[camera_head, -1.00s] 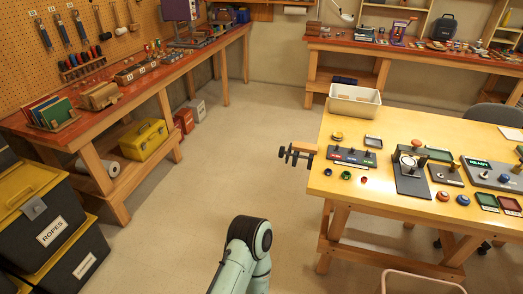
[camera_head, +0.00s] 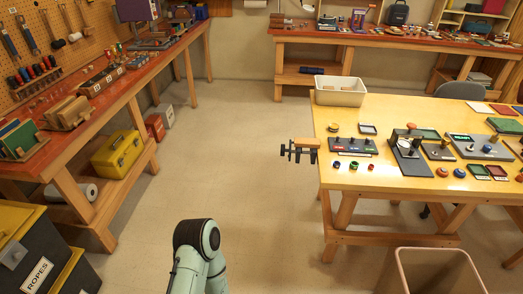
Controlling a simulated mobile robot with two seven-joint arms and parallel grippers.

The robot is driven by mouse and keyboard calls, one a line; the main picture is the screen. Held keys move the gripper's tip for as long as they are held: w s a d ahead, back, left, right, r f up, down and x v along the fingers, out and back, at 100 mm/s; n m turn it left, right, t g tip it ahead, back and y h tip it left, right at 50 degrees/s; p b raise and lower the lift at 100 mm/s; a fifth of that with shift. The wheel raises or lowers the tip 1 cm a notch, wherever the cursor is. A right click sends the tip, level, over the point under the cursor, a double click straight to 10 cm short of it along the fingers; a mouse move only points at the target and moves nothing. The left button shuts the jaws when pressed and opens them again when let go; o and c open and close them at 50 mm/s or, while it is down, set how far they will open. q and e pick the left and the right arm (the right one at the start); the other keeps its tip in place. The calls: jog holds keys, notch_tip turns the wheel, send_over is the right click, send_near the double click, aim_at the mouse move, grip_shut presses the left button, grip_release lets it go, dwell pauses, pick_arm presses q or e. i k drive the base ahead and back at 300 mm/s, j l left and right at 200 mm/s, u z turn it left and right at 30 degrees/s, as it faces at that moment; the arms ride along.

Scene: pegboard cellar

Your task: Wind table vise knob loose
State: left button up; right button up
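The table vise (camera_head: 302,148) is fixed to the left edge of the yellow table. One of my arms, pale green with a dark joint, shows at the bottom left of centre, well short of the vise. No gripper fingers are in view, and nothing touches the vise.
The yellow table (camera_head: 400,180) holds a cream bin (camera_head: 340,97), dark switch panels (camera_head: 351,146) and small coloured parts. An open bin (camera_head: 438,262) stands on the floor in front. Red workbenches (camera_head: 112,90) line the left and back. Floor left of the vise is clear.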

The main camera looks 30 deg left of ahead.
aim_at(283, 149)
jog(key=k+j+u, duration=0.1)
jog(key=j, duration=0.8)
jog(key=k+j+u, duration=0.15)
jog(key=j, duration=0.3)
jog(key=i+j+z, duration=0.1)
jog(key=i+j, duration=0.15)
jog(key=i+j+z, duration=0.1)
jog(key=i+j, duration=0.15)
jog(key=i+j+z, duration=0.1)
jog(key=i+j, duration=0.15)
jog(key=j, duration=0.15)
jog(key=i+j+z, duration=0.1)
jog(key=j, duration=0.25)
jog(key=i+j+z, duration=0.1)
jog(key=i+j, duration=0.2)
jog(key=i+j+z, duration=0.1)
jog(key=j, duration=0.35)
jog(key=i+j+z, duration=0.1)
jog(key=i+j, duration=0.2)
jog(key=j, duration=0.1)
